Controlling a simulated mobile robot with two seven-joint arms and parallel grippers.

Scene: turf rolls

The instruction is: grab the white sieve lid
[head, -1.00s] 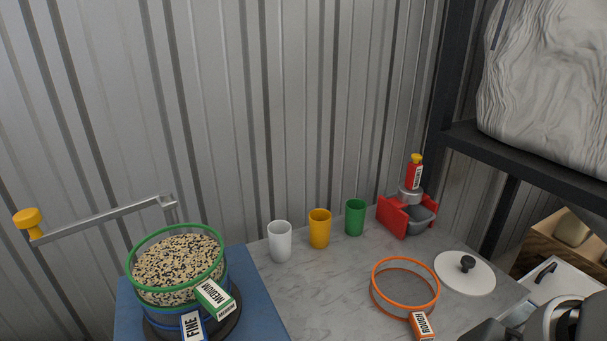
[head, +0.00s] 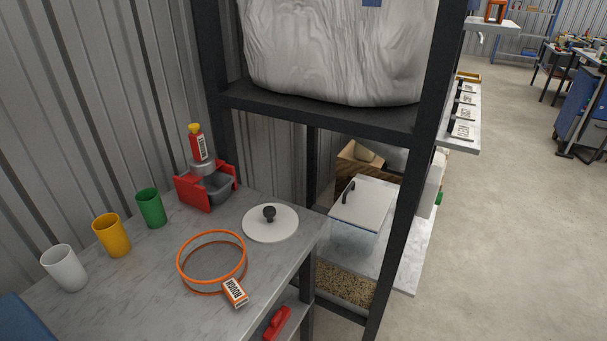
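The white sieve lid (head: 270,224) is a round white disc with a black knob on top. It lies flat on the grey marble table (head: 150,285) near its right edge. An orange-rimmed sieve (head: 212,262) with a ROUGH label lies just to the lower left of the lid. Neither of my grippers shows in the head view now.
White (head: 65,268), yellow (head: 112,235) and green (head: 151,208) cups stand along the wall. A red-and-grey device (head: 206,187) stands behind the lid. A black shelf frame (head: 402,200) rises right of the table, holding a large wrapped bag (head: 340,50). Open floor (head: 510,220) lies at right.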

